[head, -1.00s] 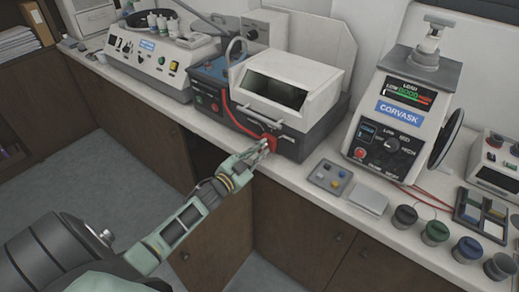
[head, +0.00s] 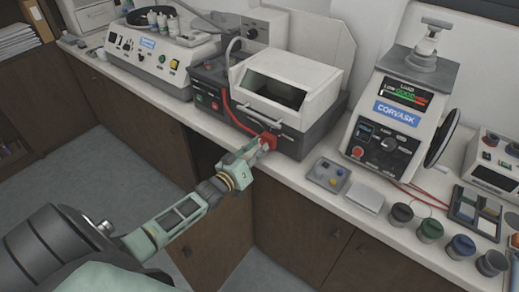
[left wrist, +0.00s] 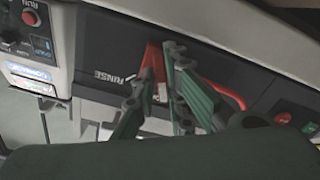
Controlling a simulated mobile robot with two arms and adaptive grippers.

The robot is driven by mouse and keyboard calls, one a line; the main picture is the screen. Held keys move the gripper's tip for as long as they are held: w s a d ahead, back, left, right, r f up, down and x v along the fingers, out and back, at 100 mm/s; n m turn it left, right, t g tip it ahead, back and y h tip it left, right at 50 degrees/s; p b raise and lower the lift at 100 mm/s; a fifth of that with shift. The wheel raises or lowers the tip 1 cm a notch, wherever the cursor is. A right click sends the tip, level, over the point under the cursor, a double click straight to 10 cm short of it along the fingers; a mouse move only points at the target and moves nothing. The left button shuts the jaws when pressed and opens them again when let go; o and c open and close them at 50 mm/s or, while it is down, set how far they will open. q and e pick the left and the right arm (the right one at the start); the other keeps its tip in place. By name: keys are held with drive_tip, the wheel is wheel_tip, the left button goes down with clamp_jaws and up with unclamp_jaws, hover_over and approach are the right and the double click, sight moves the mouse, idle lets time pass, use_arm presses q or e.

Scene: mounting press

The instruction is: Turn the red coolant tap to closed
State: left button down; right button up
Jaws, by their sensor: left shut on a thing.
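The red coolant tap (head: 268,141) sits on the lower front of the white-hooded machine (head: 292,75). A red hose runs from it up the machine's left side. My left gripper (head: 265,144) is at the tap, its fingers shut on it. In the left wrist view the fingers (left wrist: 172,95) cover the middle of the tap, and red parts (left wrist: 152,58) show beside them. The word RINSE is on the dark panel there. The exact angle of the tap is partly hidden by the fingers. My right gripper is not in view.
Another machine (head: 160,60) stands at the left. The floor before the cabinets is clear.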

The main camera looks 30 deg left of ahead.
use_arm(q)
drive_tip(key=shift+n, duration=2)
drive_tip(key=c, duration=1.8)
unclamp_jaws()
drive_tip(key=s+a, duration=0.1)
drive_tip(key=s, duration=1.1)
